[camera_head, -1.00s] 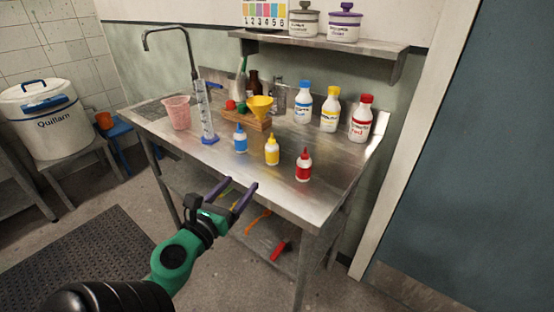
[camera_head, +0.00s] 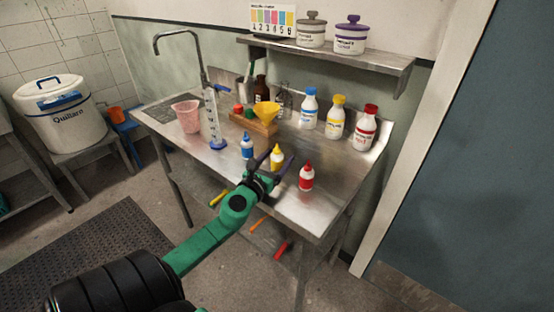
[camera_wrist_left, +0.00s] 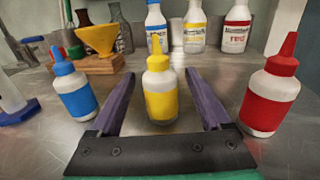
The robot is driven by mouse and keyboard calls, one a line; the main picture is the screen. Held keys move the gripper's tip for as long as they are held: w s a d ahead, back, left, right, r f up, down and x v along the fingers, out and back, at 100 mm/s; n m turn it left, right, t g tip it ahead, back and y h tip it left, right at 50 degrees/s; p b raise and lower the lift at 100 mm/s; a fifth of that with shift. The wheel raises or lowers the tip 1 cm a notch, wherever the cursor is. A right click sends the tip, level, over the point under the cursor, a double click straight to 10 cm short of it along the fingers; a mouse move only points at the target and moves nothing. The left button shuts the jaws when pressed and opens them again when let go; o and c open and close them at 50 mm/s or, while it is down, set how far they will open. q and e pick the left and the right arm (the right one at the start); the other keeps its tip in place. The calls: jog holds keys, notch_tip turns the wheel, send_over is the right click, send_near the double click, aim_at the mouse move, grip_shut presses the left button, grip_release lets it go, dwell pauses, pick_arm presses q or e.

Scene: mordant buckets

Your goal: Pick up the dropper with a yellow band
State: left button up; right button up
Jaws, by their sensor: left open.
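The dropper with a yellow band (camera_head: 277,158) stands upright on the steel table, with a white body and yellow tip. In the left wrist view the yellow-banded dropper (camera_wrist_left: 160,92) stands between the two purple fingers, with a gap on each side. My left gripper (camera_head: 270,166) is open around it and does not appear to touch it. The lower part of the dropper is partly hidden by the gripper in the head view. A blue-banded dropper (camera_head: 247,146) stands to the left and a red-banded dropper (camera_head: 306,176) to the right. My right gripper is not in view.
Behind stand large bottles with blue (camera_head: 309,108), yellow (camera_head: 336,117) and red (camera_head: 366,127) caps. A wooden block with a yellow funnel (camera_head: 266,113), a graduated cylinder (camera_head: 212,118) and a pink beaker (camera_head: 187,115) are at the back left. The table's front right is clear.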

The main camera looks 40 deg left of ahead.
pick_arm(q)
jog(key=shift+s, duration=0.1)
grip_shut()
jog(key=shift+r, duration=0.1)
